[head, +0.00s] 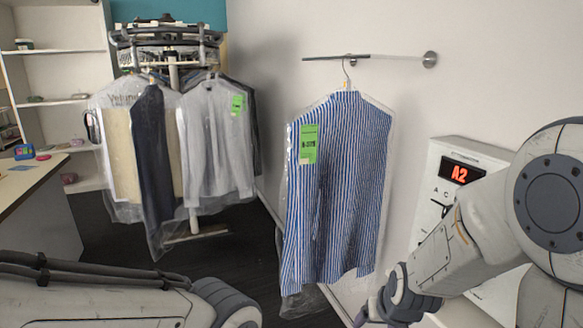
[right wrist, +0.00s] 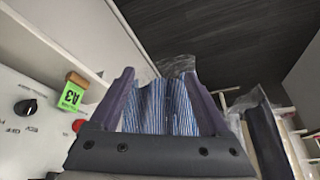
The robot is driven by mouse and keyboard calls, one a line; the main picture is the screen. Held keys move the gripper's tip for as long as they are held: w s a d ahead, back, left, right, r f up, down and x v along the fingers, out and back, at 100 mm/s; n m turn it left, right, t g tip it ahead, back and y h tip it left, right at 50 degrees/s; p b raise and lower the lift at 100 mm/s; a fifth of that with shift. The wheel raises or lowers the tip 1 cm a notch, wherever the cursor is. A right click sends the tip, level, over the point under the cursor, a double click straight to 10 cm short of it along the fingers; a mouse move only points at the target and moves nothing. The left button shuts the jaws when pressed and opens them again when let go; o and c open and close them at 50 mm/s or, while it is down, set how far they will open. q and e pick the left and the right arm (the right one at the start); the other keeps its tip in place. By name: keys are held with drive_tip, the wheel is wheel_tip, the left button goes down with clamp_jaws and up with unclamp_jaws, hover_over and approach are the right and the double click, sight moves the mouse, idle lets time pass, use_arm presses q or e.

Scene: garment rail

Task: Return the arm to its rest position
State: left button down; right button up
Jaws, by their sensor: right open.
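My right arm (head: 450,240) reaches in from the right, and its gripper (head: 376,312) is low, near the bottom hem of a blue-and-white striped shirt (head: 340,190). The shirt hangs in a clear bag from a hanger on a short wall rail (head: 350,57) and carries a green tag (head: 308,144). In the right wrist view my right gripper (right wrist: 158,75) has its fingers apart. The striped shirt (right wrist: 168,108) shows beyond and between them; no grip on it is seen. My left arm (head: 90,300) lies along the bottom left; its gripper is out of view.
A carousel rack (head: 168,36) with bagged garments stands at the back left. A control panel (head: 437,190) with a red "A2" display is by my right arm. The right wrist view shows its black knob (right wrist: 26,107) and a green "A3" tag (right wrist: 71,97). A counter (head: 25,190) is at the left.

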drive_tip(key=s+n+g, duration=0.1)
drive_tip(key=s+g, duration=0.2)
drive_tip(key=s, duration=0.6)
drive_tip(key=s+a+r+n+g, duration=0.1)
drive_tip(key=s+a+r+n, duration=0.2)
drive_tip(key=s+a, duration=0.3)
drive_tip(key=s+a+r+n+g, duration=0.1)
drive_tip(key=s+a+r+n, duration=0.2)
drive_tip(key=s+a, duration=0.4)
drive_tip(key=shift+r+n+y, duration=0.15)
drive_tip(key=shift+n+y, duration=0.25)
drive_tip(key=shift+n, duration=0.2)
